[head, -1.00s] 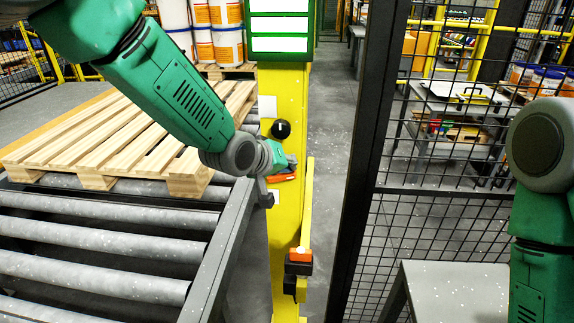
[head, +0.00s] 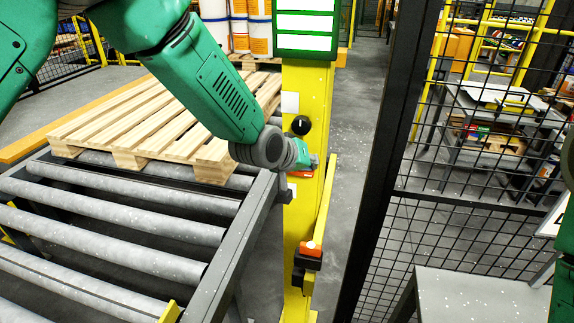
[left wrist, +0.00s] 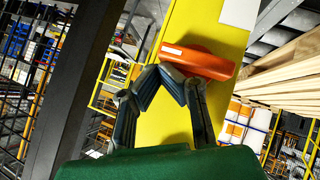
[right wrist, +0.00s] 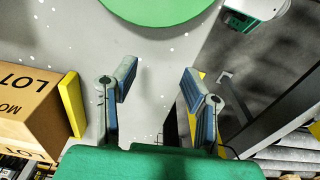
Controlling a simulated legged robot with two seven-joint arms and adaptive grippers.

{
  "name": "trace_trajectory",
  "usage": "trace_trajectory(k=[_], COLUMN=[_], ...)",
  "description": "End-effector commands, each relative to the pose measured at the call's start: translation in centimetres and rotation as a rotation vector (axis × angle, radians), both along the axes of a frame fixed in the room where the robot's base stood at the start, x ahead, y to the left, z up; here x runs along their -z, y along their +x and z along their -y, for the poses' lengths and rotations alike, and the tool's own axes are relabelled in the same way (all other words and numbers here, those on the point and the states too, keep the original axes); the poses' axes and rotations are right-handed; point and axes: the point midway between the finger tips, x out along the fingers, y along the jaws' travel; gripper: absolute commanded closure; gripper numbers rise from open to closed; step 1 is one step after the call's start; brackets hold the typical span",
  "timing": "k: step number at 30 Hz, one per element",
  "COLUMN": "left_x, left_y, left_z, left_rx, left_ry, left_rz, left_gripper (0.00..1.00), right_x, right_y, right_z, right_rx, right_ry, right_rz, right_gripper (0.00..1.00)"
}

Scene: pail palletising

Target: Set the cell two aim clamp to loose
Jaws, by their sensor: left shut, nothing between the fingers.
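An orange lever (head: 301,173) sits on the front of the yellow post (head: 306,95), just below a black knob (head: 301,125). In the left wrist view the lever (left wrist: 197,62) is a short, slightly tilted bar on the yellow face. My left gripper (head: 312,162) is at the lever. In its wrist view the fingertips (left wrist: 172,72) are together just below and left of the bar, with nothing between them; I cannot tell whether they touch it. My right gripper (right wrist: 158,82) is open and empty over the floor. No readable label identifies the clamp.
A roller conveyor (head: 118,222) with a wooden pallet (head: 165,120) lies left of the post. An orange-topped block (head: 311,249) sits lower on the post's bracket. A black mesh fence (head: 465,150) and grey table (head: 475,295) stand right. A carton (right wrist: 30,105) shows near my right gripper.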

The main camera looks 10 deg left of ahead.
Motion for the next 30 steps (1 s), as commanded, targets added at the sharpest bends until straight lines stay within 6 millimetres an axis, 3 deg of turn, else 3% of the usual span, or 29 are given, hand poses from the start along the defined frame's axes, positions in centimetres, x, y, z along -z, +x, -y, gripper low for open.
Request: trace_trajectory(k=[21, 26, 30], left_x=[0.2, -1.6, -4.6], left_y=[-0.2, 0.0, 0.3], left_z=[-0.2, -0.3, -0.5], left_rx=[0.000, -0.001, -0.001], left_ry=[-0.001, -0.003, -0.006], left_rz=[-0.008, -0.005, -0.003], left_gripper=[1.00, 1.00, 1.00], right_x=[-0.1, -1.5, -3.7], right_y=[0.0, 0.0, 0.0], right_z=[0.0, 0.0, 0.0], right_rx=[0.000, 0.000, 0.000], right_ry=[0.000, 0.000, 0.000], right_rz=[0.000, 0.000, 0.000], right_gripper=[0.60, 0.60, 0.60])
